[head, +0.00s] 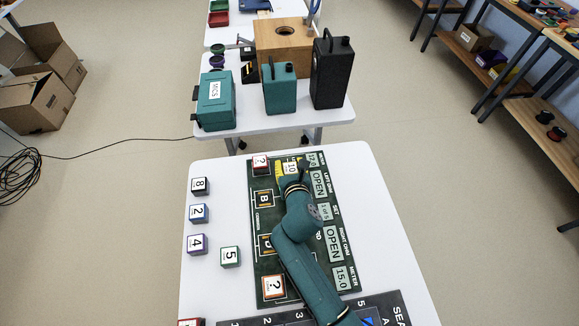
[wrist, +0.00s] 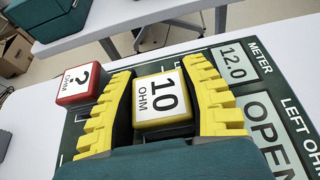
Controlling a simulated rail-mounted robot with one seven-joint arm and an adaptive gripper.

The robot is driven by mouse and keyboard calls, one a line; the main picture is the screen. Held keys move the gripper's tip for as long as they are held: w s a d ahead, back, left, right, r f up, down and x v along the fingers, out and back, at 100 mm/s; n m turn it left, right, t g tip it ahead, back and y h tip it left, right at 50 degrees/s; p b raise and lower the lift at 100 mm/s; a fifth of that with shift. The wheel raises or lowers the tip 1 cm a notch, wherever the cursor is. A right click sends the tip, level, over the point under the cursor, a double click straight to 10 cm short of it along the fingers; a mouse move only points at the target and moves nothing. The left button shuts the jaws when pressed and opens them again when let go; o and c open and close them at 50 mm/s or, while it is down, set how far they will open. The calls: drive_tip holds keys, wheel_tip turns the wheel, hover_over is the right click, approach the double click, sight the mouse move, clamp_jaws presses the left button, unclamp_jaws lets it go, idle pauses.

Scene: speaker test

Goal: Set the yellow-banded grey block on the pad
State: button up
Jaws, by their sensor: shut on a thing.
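My gripper (head: 290,170) is over the far end of the dark green board (head: 283,215). In the wrist view its yellow toothed fingers (wrist: 160,105) are closed on both sides of a block labelled 10 OHM (wrist: 162,98), with a white top and a yellow band. In the head view this block (head: 291,167) is partly covered by the fingers. Its underside is hidden, so I cannot tell whether it touches the board. The board carries framed squares, one marked B (head: 264,198); I cannot tell which marking is the pad.
A red block marked ? (head: 260,161) sits close left of my gripper, also in the wrist view (wrist: 82,82). Another ? block (head: 273,287) lies at the near end. Several numbered blocks, including the green 5 (head: 230,257), stand left. Meter panels line the board's right side.

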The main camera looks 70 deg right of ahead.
drive_tip(key=shift+f, duration=0.15)
drive_tip(key=o, duration=1.1)
drive_tip(key=shift+o, duration=0.2)
drive_tip(key=shift+r, duration=0.3)
drive_tip(key=p+v, duration=0.4)
drive_tip(key=v, duration=0.8)
drive_tip(key=shift+p, duration=0.3)
